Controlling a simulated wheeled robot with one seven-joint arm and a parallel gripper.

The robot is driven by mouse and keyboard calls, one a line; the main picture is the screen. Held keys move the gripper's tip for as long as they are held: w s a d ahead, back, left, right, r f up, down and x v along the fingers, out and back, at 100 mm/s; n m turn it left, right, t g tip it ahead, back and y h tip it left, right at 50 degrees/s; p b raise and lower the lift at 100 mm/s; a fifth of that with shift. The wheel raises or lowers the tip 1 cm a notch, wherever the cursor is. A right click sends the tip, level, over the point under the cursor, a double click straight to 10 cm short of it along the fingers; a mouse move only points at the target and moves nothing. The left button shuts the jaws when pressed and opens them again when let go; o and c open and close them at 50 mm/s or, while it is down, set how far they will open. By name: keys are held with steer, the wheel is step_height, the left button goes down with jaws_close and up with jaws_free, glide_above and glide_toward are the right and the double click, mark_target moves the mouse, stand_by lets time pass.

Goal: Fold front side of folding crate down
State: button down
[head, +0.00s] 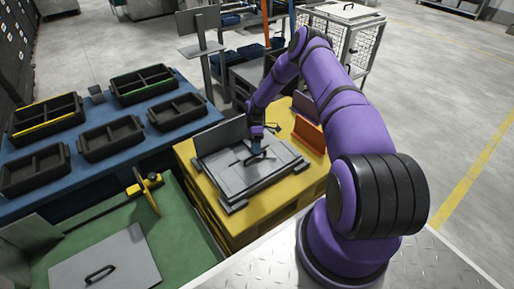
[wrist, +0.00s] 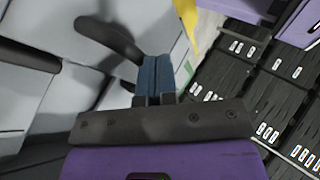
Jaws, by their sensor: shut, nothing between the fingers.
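The grey folding crate (head: 235,183) lies on the yellow table (head: 232,225) in the head view. Most of it is low and flat, with a black handle (head: 258,158) on its top panel. One grey side panel (head: 219,137) stands upright at its far left edge. My gripper (head: 253,148) is low over the flat panel, close to the handle. In the wrist view, the blue fingers of my gripper (wrist: 156,73) are together and hold nothing. Grey panels (wrist: 95,85) and a black handle (wrist: 109,38) show beside them. I cannot tell whether the fingertips touch the panel.
An orange panel (head: 308,136) and a brown panel (head: 306,106) stand on the table's right side. A blue table (head: 140,150) with several black trays is at the left. A green surface (head: 165,235) with another grey panel (head: 110,265) is at lower left. Floor at right is clear.

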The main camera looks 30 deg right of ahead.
steer(key=shift+w+f, duration=0.4)
steer(key=shift+f, duration=0.2)
steer(key=shift+a, duration=0.1)
steer(key=shift+r, duration=0.6)
steer(key=r, duration=0.3)
steer(key=shift+s+d+r, duration=0.1)
steer(key=shift+s+d, duration=0.05)
steer(key=shift+d, duration=0.1)
steer(key=w+f+v, duration=0.1)
steer(key=v, duration=0.8)
steer(key=shift+w+f, duration=0.2)
steer(key=shift+w, duration=0.1)
steer(key=shift+r, duration=0.15)
